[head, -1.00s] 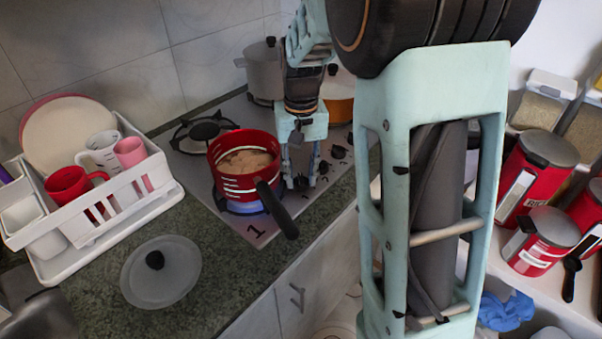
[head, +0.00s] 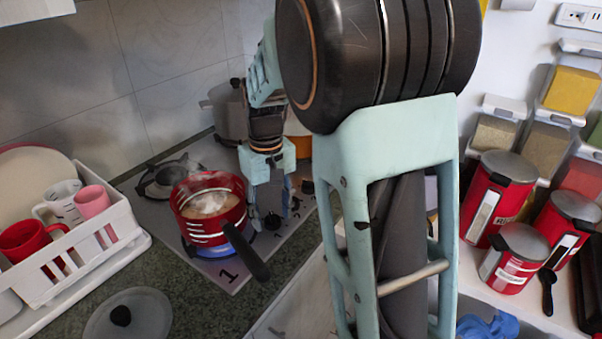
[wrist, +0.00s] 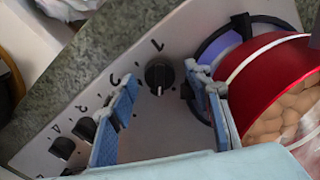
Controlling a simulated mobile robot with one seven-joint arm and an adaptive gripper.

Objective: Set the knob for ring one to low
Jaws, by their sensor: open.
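The ring one knob (wrist: 159,75) is a black round knob on the grey hob panel, beside the printed 1, in the wrist view. My gripper (wrist: 161,80) is open, its blue-padded fingertips on either side of the knob; contact cannot be told. A small pale mark shows on the knob's lower edge in the wrist view. In the head view my gripper (head: 272,212) is low beside the red pot. The red pot (head: 223,228) stands on ring one, with a blue flame (head: 232,246) under it, food inside and steam rising.
Several more black knobs (wrist: 62,148) line the panel to the left in the wrist view. A dish rack (head: 100,247) and a lid (head: 130,318) are on the counter; red canisters (head: 482,205) stand at right.

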